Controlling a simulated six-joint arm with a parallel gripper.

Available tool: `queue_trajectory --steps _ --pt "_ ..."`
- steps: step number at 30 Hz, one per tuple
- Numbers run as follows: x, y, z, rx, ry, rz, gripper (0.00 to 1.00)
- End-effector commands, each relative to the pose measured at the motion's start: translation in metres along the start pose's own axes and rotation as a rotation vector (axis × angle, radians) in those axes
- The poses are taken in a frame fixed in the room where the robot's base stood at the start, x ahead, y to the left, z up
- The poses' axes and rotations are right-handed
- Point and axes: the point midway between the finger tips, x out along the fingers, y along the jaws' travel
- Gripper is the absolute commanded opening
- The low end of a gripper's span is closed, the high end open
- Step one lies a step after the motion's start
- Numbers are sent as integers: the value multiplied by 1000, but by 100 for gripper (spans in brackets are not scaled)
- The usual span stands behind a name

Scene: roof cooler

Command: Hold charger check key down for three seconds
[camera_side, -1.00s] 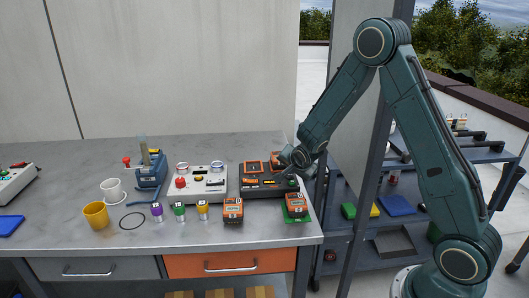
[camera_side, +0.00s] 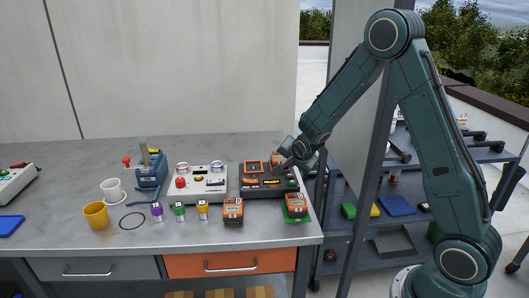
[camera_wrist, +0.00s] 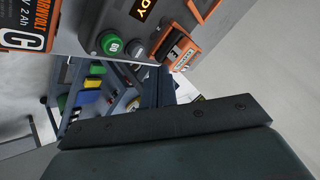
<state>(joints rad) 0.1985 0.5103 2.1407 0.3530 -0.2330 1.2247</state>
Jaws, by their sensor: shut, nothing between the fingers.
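The wrist view shows the end of the display (camera_wrist: 143,12), reading "DY". A green key marked "GO" (camera_wrist: 111,43) and a grey key (camera_wrist: 135,50) sit below it. My gripper (camera_wrist: 156,72) is shut and empty, its fingertips close to the grey key and an orange battery (camera_wrist: 184,46). I cannot tell whether they touch anything. In the side view my gripper (camera_side: 282,165) is above the charger's right part.
An orange battery (camera_side: 295,203) stands on a green mat at the bench's right front; another battery (camera_side: 232,210) is to its left. A grey box with a red knob (camera_side: 205,185) is left of the charger. A dark post (camera_side: 368,190) stands close to my arm.

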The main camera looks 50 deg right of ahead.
Motion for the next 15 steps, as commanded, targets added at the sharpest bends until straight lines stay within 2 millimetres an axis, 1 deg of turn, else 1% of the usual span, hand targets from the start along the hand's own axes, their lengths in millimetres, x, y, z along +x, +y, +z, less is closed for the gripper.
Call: queue_trajectory --steps 15 --pt "-24 -17 -18 0 0 -1 0"
